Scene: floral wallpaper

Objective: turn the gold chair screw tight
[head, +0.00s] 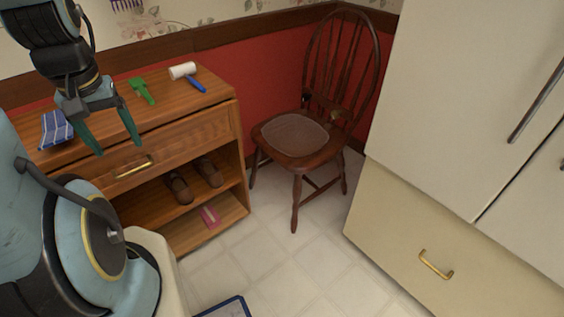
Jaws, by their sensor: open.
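A dark wooden spindle-back chair (297,137) stands in the corner, its seat carrying a round, paler pad or inset. Small dark and brownish details show where the back meets the seat, but I cannot make out a gold screw among them. My gripper (119,149) hangs at the left in front of the wooden cabinet, its two teal fingers spread apart with nothing between them. It is well away from the chair.
On the cabinet top (150,112) lie a green tool (142,90), a white roller with a blue handle (184,71) and a blue striped cloth (56,129). Shoes (179,187) sit on its shelf. A cream cabinet (400,235) bounds the right. Tiled floor (290,265) between is mostly clear.

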